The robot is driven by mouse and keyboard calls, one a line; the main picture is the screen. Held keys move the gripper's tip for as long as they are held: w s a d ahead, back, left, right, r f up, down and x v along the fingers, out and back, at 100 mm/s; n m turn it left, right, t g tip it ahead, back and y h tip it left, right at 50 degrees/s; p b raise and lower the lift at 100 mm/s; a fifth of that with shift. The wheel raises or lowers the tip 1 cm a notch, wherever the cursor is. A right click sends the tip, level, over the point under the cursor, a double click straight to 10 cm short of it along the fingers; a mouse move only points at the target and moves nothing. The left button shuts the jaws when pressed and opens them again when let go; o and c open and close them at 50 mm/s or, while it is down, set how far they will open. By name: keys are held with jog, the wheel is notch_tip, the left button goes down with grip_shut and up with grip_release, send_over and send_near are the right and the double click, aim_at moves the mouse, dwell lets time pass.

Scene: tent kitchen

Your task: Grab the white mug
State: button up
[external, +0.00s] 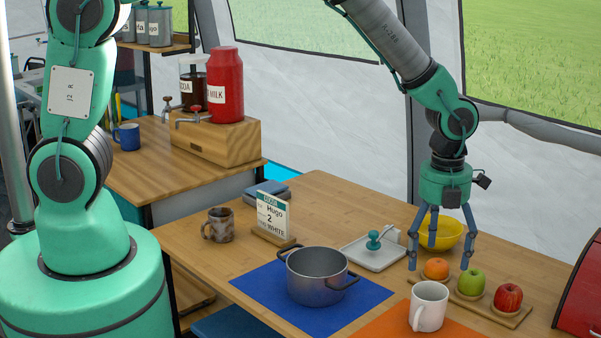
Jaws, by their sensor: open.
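The white mug (428,306) stands upright on an orange mat (385,325) near the front of the table, its handle facing the viewer's lower left. My gripper (440,263) is open with its fingers pointing down. It is above and behind the mug, around the orange fruit (435,269) in the picture. I cannot tell whether the fingers touch the fruit. The gripper is apart from the mug.
A grey pot (316,275) on a blue mat (250,284) stands left of the mug. A green apple (471,281) and red apple (508,297) sit on a wooden board. A yellow bowl (455,234), white tray (366,257), brown mug (219,225) and order card (272,214) are behind.

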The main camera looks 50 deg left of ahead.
aim_at(429, 294)
jog(key=shift+f+b, duration=0.4)
jog(key=shift+f, duration=2.2)
jog(key=shift+s+a+f+b, duration=0.1)
jog(key=shift+f+b, duration=0.3)
jog(key=shift+f, duration=0.9)
jog(key=shift+a+f+b, duration=0.1)
jog(key=shift+f+b, duration=0.3)
jog(key=shift+f, duration=0.9)
jog(key=c, duration=1.3)
